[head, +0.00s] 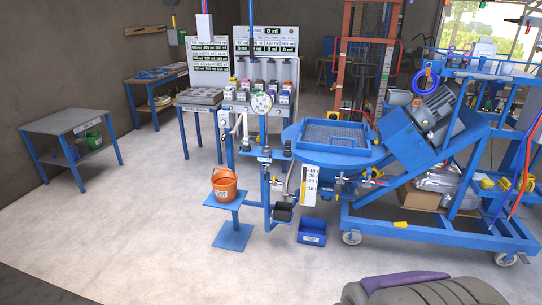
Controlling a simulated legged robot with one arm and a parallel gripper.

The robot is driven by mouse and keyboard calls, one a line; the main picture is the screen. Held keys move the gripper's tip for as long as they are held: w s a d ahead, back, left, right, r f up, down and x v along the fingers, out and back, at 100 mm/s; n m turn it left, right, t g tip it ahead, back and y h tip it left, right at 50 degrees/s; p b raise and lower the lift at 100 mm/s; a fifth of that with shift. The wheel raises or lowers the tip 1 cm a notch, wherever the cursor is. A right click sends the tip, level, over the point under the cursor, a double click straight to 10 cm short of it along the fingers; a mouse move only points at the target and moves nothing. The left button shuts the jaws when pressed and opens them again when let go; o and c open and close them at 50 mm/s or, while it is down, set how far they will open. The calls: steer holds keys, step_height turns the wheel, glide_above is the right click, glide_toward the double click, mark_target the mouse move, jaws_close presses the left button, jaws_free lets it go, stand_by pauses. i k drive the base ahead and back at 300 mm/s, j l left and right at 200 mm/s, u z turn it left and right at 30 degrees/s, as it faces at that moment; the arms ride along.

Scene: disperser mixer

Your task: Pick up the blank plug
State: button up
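I cannot pick out the blank plug for certain in the head view; small parts are too tiny to tell apart. The blue mixer (343,161) stands right of centre, with a mesh-topped hopper (334,134) and a pressure gauge (261,104) on its left side. Small dark fittings sit on the pipework below the gauge.
An orange bucket (224,186) stands on a blue pedestal left of the mixer. A blue bin (312,231) is on the floor. A grey-topped table (67,124) stands at left. The pale floor (130,225) at front left is clear.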

mark_target(287, 143)
steer(key=i+j+z, duration=0.15)
steer(key=i+z, duration=0.15)
steer(key=z, duration=0.15)
steer(key=i+j+z, duration=0.55)
steer(key=z, duration=0.3)
steer(key=i+j+z, duration=0.2)
steer(key=j+z, duration=0.2)
steer(key=j, duration=0.15)
steer(key=i+j+z, duration=0.1)
steer(key=j+z, duration=0.35)
steer(key=i+j, duration=0.1)
steer(key=j, duration=1.1)
steer(key=j+z, duration=0.15)
steer(key=j, duration=1)
steer(key=i, duration=0.05)
